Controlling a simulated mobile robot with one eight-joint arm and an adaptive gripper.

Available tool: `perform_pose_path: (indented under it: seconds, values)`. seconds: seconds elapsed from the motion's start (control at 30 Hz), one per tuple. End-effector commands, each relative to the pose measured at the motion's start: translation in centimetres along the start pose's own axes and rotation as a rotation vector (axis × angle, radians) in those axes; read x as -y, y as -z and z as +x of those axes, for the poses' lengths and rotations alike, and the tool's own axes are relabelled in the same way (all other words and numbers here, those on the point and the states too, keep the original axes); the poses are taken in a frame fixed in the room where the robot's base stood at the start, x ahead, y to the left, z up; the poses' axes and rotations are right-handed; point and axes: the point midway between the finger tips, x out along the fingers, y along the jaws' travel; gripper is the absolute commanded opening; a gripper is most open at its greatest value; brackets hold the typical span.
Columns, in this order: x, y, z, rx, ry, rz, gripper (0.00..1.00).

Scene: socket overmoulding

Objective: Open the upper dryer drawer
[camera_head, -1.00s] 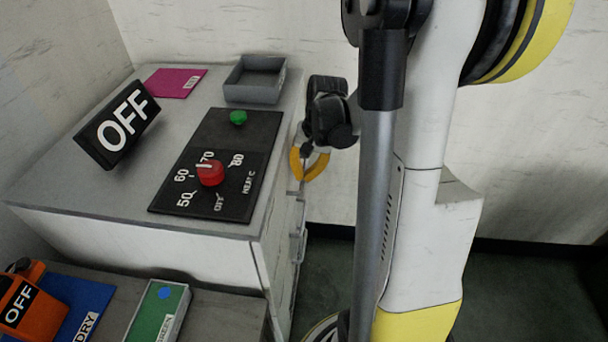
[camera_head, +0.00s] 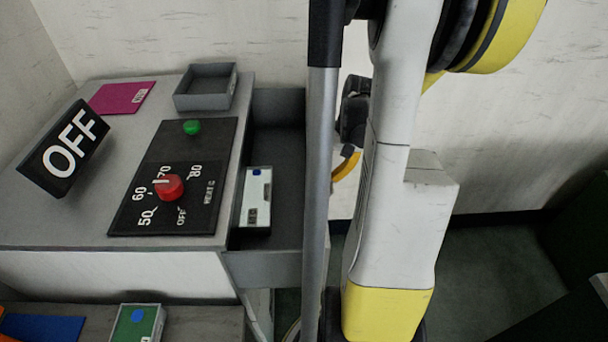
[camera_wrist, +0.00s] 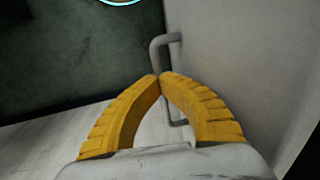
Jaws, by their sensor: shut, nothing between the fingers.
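The upper dryer drawer (camera_head: 268,268) stands pulled out to the right of the dryer (camera_head: 140,245), just below its top. Inside lies a small pale box (camera_head: 256,192) with a blue dot. My gripper (camera_wrist: 160,78) is shut, its yellow fingertips meeting at the grey bar handle (camera_wrist: 158,52) in the wrist view. The handle passes by the fingertips and is partly hidden by them. In the head view one yellow finger (camera_head: 346,165) shows to the right of the drawer; my arm hides the rest and the drawer's outer side.
On the dryer top are a black control panel (camera_head: 135,215) with a red knob (camera_head: 169,188) and green button (camera_head: 191,127), an OFF sign (camera_head: 68,150), a magenta card (camera_head: 121,97) and an empty grey tray (camera_head: 206,87). A green box (camera_head: 137,323) lies in front. Floor (camera_head: 490,270) at right is clear.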

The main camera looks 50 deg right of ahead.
Motion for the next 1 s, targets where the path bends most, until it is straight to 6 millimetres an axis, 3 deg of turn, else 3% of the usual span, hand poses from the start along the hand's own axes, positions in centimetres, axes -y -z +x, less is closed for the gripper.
perform_pose_path:
  seconds: [0.2,0.4,0.9,0.93,1.0]
  values:
    - [-4.1,-0.1,-0.7,0.000,-0.001,0.004,0.00]
    - [-6.1,-0.1,-1.1,0.000,-0.001,0.001,0.00]
    - [-6.7,0.0,-1.2,0.000,-0.001,-0.001,0.00]
    - [-6.7,0.0,-1.2,0.000,-0.001,-0.001,0.01]
    - [-6.7,0.0,-1.2,0.000,-0.001,-0.001,0.20]
